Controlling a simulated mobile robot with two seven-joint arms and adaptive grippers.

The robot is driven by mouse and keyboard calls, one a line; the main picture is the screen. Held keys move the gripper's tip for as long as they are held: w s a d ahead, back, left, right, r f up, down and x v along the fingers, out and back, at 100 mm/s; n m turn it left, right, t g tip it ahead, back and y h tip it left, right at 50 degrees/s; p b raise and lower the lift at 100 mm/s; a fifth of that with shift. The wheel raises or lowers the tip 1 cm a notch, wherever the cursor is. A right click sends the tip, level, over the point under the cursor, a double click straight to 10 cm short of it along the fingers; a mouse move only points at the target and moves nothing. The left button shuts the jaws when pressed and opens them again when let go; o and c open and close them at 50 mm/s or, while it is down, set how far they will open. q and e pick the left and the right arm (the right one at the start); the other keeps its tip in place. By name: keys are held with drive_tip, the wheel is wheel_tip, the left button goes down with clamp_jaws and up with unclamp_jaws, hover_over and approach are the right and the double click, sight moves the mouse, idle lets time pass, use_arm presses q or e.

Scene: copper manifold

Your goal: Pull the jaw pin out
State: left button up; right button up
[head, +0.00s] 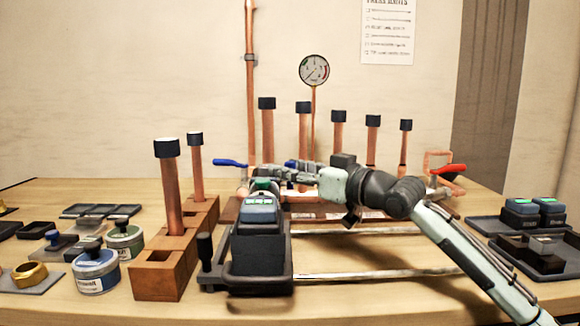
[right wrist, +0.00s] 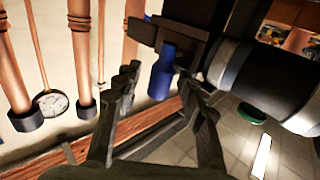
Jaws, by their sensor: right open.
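The press tool (head: 262,245) stands upright in a dark cradle on the table, with a green patch near its top. In the right wrist view its dark head (right wrist: 182,42) and silver-banded body (right wrist: 232,75) fill the upper right. A blue pin (right wrist: 161,76) sticks out of the dark head. My right gripper (head: 274,174) reaches in from the right to the top of the tool. In the right wrist view the open right gripper (right wrist: 158,84) has a fingertip on either side of the blue pin. I cannot tell whether either touches it. My left gripper is not in view.
Capped copper pipes (head: 338,130) and a gauge (head: 314,70) rise behind the tool. Blue (head: 230,163) and red (head: 448,169) valve levers flank the manifold. A wooden block (head: 160,270) with pipes stands left of the tool. Tins (head: 96,272) lie further left, battery-like packs (head: 520,212) at right.

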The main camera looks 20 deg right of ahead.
drive_tip(key=shift+c, duration=0.3)
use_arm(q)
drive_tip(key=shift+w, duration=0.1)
use_arm(e)
clamp_jaws()
